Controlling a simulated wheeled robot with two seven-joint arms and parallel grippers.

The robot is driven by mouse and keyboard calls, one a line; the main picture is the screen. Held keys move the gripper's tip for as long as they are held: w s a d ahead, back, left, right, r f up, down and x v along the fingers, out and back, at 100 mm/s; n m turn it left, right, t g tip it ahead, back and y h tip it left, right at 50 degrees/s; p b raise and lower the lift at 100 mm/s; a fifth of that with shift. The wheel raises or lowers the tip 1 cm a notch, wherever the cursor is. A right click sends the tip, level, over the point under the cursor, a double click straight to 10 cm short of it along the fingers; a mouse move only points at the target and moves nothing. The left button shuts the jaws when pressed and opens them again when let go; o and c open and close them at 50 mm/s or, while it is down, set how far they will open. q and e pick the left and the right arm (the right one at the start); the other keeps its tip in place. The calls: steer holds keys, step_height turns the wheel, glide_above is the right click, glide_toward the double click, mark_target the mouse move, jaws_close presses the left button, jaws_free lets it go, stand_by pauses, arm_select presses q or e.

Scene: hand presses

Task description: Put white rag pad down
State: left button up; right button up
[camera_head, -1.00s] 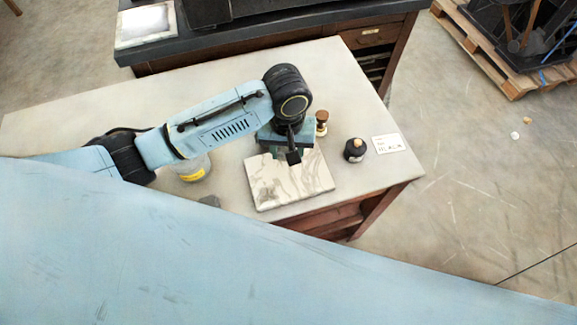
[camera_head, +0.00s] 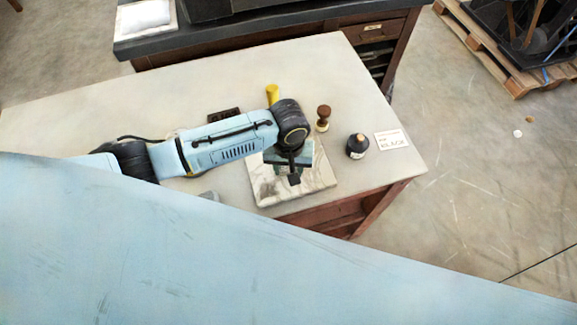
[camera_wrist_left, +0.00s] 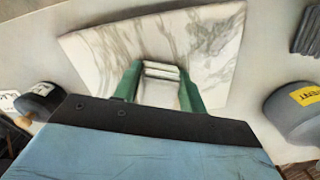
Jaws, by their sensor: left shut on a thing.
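The white rag pad (camera_wrist_left: 161,84) shows in the left wrist view between two green fingers. My left gripper (camera_wrist_left: 158,88) is shut on it, over the white, grey-veined marble slab (camera_wrist_left: 205,40). I cannot tell whether the pad touches the slab. In the head view the slab (camera_head: 270,190) lies near the table's front edge, and my left gripper (camera_head: 289,170) is over its middle. The pad is hard to make out there. My right gripper is not in view.
On the pale table (camera_head: 130,95) stand a wooden-handled stamp (camera_head: 323,117), a black bottle (camera_head: 357,146) and a white card (camera_head: 392,140), right of the slab. A dark block (camera_head: 224,115) and a yellow object (camera_head: 272,94) are behind my arm. A round container (camera_wrist_left: 297,113) shows in the wrist view.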

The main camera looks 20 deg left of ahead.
mark_target(289, 168)
arm_select(q)
steer(key=shift+f, duration=0.1)
steer(key=o, duration=0.9)
steer(key=shift+o, duration=0.2)
step_height(289, 168, up, 12)
steer(key=p, duration=0.1)
steer(key=shift+p, duration=0.4)
